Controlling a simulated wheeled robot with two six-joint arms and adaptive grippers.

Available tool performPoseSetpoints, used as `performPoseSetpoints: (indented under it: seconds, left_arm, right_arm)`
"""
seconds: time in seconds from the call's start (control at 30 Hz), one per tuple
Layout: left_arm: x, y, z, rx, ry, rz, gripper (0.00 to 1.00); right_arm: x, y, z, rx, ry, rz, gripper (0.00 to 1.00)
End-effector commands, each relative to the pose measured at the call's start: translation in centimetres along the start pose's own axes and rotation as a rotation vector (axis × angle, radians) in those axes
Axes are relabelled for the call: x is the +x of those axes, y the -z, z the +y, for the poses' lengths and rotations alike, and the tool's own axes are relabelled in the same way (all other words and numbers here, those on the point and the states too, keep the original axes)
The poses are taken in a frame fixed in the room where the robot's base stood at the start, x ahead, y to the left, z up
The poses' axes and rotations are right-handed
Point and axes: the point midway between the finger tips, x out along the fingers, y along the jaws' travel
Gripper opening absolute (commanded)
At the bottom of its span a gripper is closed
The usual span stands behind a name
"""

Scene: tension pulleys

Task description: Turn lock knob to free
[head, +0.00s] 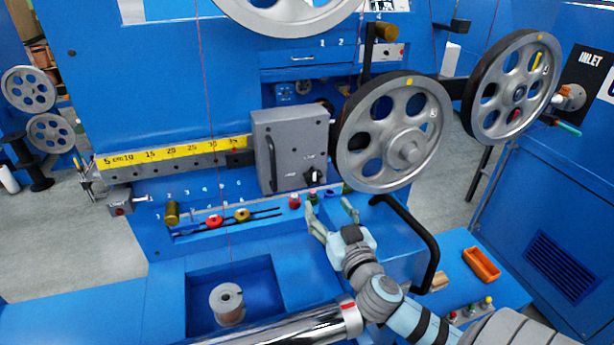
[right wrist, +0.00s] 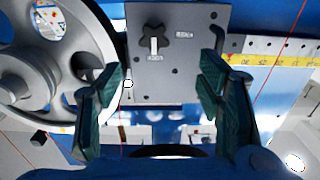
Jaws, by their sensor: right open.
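The lock knob (head: 313,176) is a small black star-shaped knob on the lower front of a grey box (head: 277,140). In the right wrist view the knob (right wrist: 153,36) shows a white pointer mark directed toward a small label below it. Another label is beside it; neither text is readable. My right gripper (head: 331,212) is open and empty, below the knob in the head view. In the right wrist view its green-padded fingers (right wrist: 160,88) are wide apart, with the knob beyond them, untouched. My left gripper is not in view.
A large spoked pulley (head: 394,130) stands close to the right of the box. A black curved handle (head: 425,240) is right of my gripper. A yellow ruler (head: 172,153) runs left of the box.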

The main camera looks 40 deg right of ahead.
Motion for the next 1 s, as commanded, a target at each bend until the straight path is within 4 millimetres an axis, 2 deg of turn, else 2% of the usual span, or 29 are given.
performPoseSetpoints:
  seconds: [0.2,0.3,0.4,0.57,0.8,1.0]
  left_arm:
    - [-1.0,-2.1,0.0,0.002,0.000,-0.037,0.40]
    - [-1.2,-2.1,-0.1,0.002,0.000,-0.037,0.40]
    - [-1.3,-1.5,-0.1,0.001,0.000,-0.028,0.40]
    - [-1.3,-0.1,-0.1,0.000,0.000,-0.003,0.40]
    - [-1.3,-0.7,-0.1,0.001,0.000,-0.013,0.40]
    - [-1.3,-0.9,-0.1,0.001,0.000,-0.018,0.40]
  right_arm:
    - [6.2,0.2,0.5,0.001,-0.012,-0.001,0.61]
    - [8.9,0.1,0.5,0.001,-0.010,-0.002,0.61]
    - [10.7,0.1,0.4,-0.001,-0.009,-0.003,0.61]
    - [12.1,-0.1,0.2,-0.001,-0.005,-0.004,0.61]
    - [12.2,-0.1,0.2,-0.002,-0.004,-0.004,0.61]
    - [12.1,-0.1,0.2,-0.002,-0.004,-0.004,0.29]
